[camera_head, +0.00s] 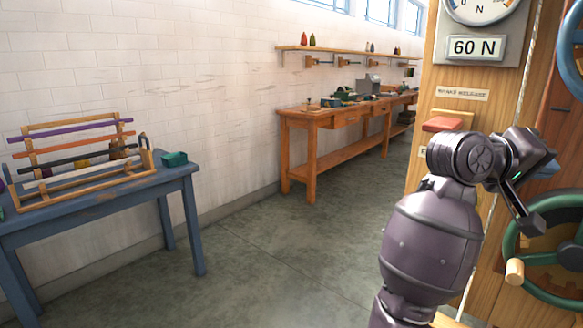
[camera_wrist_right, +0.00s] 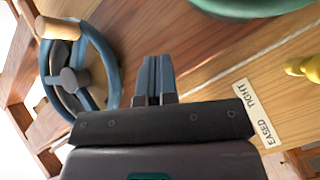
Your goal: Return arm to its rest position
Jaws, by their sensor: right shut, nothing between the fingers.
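My right arm comes up from the bottom of the head view, dark purple-grey, and bends toward the wooden panel (camera_head: 432,88) at the right. My right gripper is partly hidden behind its wrist there. In the right wrist view my right gripper (camera_wrist_right: 155,66) shows its two blue-grey fingers shut together and empty, in front of the wood surface. My left arm and gripper are not in view.
The panel carries a gauge, a "60 N" plate (camera_head: 475,47), a red block (camera_head: 443,124) and a green handwheel (camera_head: 516,278) close to my right wrist. A blue table (camera_head: 95,213) with a rack stands left, a wooden bench (camera_head: 310,121) behind. Floor between is clear.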

